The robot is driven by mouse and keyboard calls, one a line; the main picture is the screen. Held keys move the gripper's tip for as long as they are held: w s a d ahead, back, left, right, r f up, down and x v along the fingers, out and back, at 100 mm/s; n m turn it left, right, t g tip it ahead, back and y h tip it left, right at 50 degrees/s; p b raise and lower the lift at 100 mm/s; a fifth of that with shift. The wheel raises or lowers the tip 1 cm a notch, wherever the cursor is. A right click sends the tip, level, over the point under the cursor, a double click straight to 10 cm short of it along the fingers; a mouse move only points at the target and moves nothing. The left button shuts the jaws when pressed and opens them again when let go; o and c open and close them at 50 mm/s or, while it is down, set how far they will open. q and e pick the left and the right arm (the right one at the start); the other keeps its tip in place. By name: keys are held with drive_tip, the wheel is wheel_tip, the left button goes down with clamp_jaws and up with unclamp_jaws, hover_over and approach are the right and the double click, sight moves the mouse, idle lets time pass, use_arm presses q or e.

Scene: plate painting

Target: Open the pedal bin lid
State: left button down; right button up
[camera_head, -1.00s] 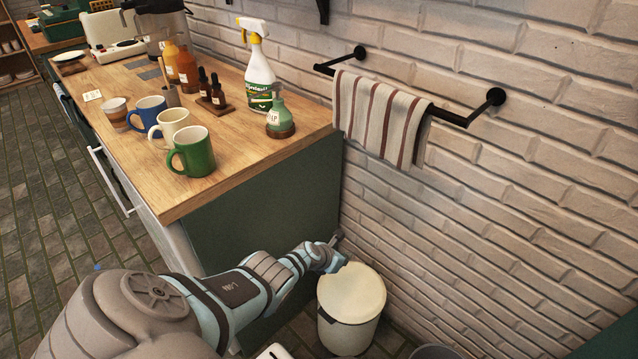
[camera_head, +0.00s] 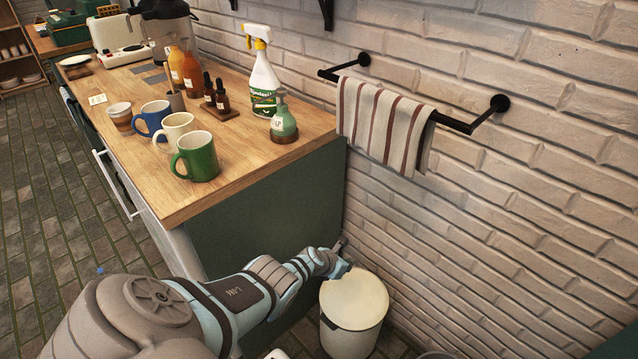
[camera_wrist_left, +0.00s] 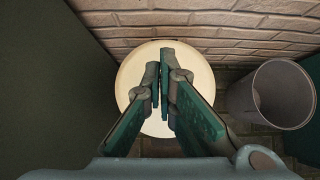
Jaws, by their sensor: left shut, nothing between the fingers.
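The pedal bin (camera_head: 345,335) is a cream, round bin standing on the floor between the counter's green end and the brick wall. Its flat lid (camera_head: 355,299) is down. My left gripper (camera_head: 341,245) is at the far left edge of the bin, close to the counter side. In the left wrist view my left gripper (camera_wrist_left: 160,85) is shut and empty, with its fingers in front of the lid (camera_wrist_left: 135,75). Whether the fingers touch the lid I cannot tell. The bin's pedal is not visible. My right gripper is not in view.
A grey open bucket (camera_wrist_left: 272,95) stands right of the bin in the left wrist view. The wooden counter (camera_head: 240,170) holds several mugs, bottles and a spray bottle (camera_head: 262,80). A striped towel (camera_head: 385,120) hangs on a black wall rail (camera_head: 455,122).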

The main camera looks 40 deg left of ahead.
use_arm(q)
wheel_tip(320, 180, down, 4)
drive_tip(key=b, duration=0.4)
drive_tip(key=s+f+p+v, duration=0.1)
drive_tip(key=p+v, duration=0.9)
drive_tip(key=p, duration=0.1)
